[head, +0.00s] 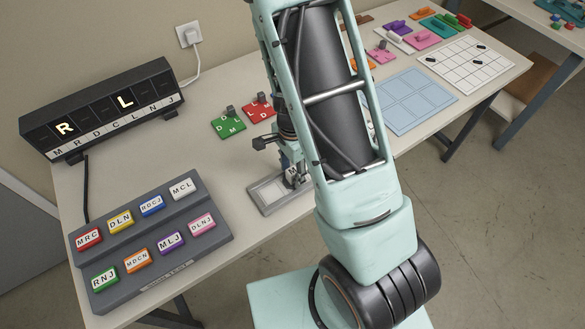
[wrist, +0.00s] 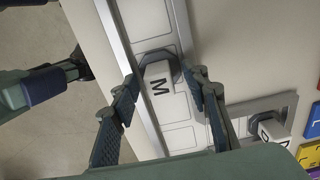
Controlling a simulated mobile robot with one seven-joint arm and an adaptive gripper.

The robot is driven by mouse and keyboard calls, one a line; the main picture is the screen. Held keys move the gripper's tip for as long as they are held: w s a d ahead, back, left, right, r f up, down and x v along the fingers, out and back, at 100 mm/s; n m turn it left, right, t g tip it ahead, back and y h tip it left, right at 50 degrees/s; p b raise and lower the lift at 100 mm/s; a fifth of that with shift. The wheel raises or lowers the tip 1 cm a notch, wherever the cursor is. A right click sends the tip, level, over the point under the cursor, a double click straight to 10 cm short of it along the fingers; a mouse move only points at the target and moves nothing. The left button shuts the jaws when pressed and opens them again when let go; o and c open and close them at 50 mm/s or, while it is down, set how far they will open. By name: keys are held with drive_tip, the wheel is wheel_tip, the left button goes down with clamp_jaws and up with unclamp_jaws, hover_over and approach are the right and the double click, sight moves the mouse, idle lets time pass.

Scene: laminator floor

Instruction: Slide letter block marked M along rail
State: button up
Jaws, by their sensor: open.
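The white letter block marked M (wrist: 159,88) sits on a dark base in the pale grey rail (wrist: 150,25), which runs lengthwise through the wrist view. My gripper (wrist: 163,78) is open, with one finger on each side of the block. Gaps seem to show between the fingers and the block, but I cannot tell if either touches. In the head view my gripper (head: 291,166) is low over the rail (head: 265,198), and my arm hides much of it. The M there is small and partly covered.
Another lettered block (wrist: 270,129) stands on a grey plate at right in the wrist view. In the head view, red (head: 259,111) and green (head: 229,124) lettered tiles lie behind the rail. A button panel (head: 150,245) and a letter display (head: 100,108) stand at left.

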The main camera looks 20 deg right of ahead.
clamp_jaws()
idle(0.3)
